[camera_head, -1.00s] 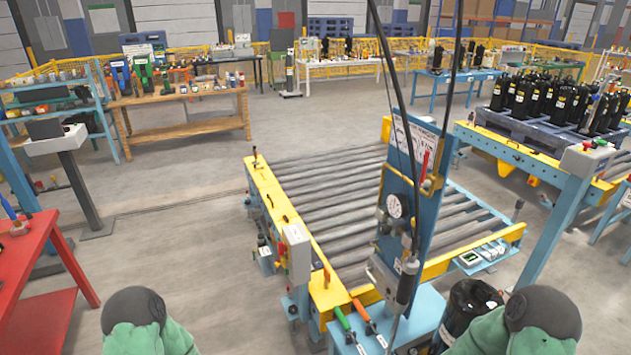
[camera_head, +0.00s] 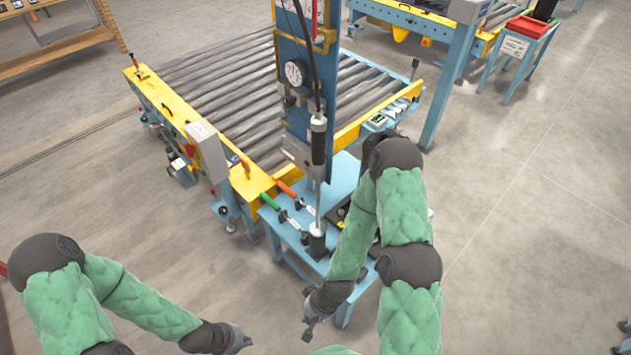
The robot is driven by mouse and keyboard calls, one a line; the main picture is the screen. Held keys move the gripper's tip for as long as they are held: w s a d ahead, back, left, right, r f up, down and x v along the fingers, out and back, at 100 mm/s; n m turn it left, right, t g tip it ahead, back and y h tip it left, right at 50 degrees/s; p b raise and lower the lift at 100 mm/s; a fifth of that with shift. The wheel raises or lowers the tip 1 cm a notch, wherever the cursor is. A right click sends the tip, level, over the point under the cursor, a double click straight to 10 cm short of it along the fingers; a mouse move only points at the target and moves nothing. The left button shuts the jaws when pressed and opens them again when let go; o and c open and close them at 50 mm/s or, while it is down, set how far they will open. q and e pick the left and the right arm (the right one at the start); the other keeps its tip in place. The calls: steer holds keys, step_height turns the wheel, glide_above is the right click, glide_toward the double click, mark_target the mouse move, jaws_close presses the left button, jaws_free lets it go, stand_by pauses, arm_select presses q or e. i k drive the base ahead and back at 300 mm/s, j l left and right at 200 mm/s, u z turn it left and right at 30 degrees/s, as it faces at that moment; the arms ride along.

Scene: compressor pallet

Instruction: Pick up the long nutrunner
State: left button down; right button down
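The long nutrunner (camera_head: 318,142) appears to be the upright grey and black tool hanging on a dark cable in front of the blue post. Its thin shaft runs down to a dark socket or holder (camera_head: 317,238) on the blue bench. My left gripper (camera_head: 240,340) is at the bottom of the view, below and left of the bench, apart from the tool. My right gripper (camera_head: 312,322) is low in front of the bench, also apart from it. Both are small and dark, so their fingers do not show clearly. Nothing is visibly held.
A green-handled tool (camera_head: 270,202) and an orange-handled tool (camera_head: 287,189) lie on the blue bench (camera_head: 293,262). A pressure gauge (camera_head: 294,73) is on the blue post. The roller conveyor (camera_head: 225,92) with yellow rails stands behind. The floor is open at left and right.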

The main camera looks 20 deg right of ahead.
mark_target(318, 122)
steer(key=l+z, duration=0.15)
steer(key=z, duration=1.1)
steer(key=j, duration=0.1)
steer(key=l+u, duration=0.25)
steer(key=l, duration=0.3)
steer(key=l+u, duration=0.25)
steer(key=l, duration=0.3)
